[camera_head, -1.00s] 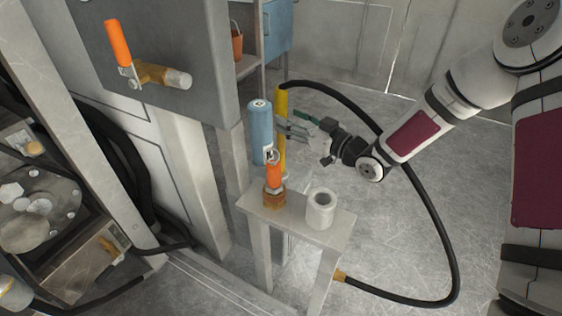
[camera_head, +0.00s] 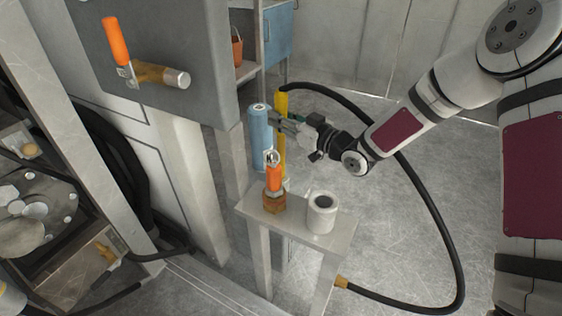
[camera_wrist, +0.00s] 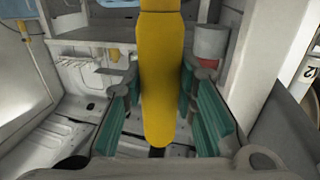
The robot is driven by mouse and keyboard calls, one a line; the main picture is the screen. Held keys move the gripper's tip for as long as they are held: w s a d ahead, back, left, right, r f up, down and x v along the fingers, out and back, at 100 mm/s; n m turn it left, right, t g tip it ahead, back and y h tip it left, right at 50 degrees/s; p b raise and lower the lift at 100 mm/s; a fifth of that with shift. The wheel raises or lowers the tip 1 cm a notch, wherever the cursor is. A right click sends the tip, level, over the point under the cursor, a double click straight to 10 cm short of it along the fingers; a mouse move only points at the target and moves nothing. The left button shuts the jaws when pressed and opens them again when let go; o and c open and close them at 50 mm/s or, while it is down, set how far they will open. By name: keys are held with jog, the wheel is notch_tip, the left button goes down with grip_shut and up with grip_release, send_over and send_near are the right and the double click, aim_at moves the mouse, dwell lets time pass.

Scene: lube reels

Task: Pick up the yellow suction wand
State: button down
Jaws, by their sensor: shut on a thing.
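The yellow suction wand (camera_head: 281,120) stands upright behind the small grey stand, beside a blue cylinder (camera_head: 260,135). A black hose runs from its top. My gripper (camera_head: 280,124) reaches in from the right and is shut on the wand. In the wrist view the yellow wand (camera_wrist: 160,75) fills the space between the green finger pads of my gripper (camera_wrist: 160,115). The wand's lower part is hidden behind the stand and the orange-handled valve.
The small stand (camera_head: 334,238) carries an orange-handled valve (camera_head: 274,180) and a white roll (camera_head: 321,213). The black hose (camera_head: 448,220) loops over the floor on the right. A grey cabinet with another orange handle (camera_head: 116,41) stands at the left.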

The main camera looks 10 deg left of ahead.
aim_at(282, 91)
jog(key=shift+r, duration=0.1)
notch_tip(282, 91, up, 10)
jog(key=p, duration=0.4)
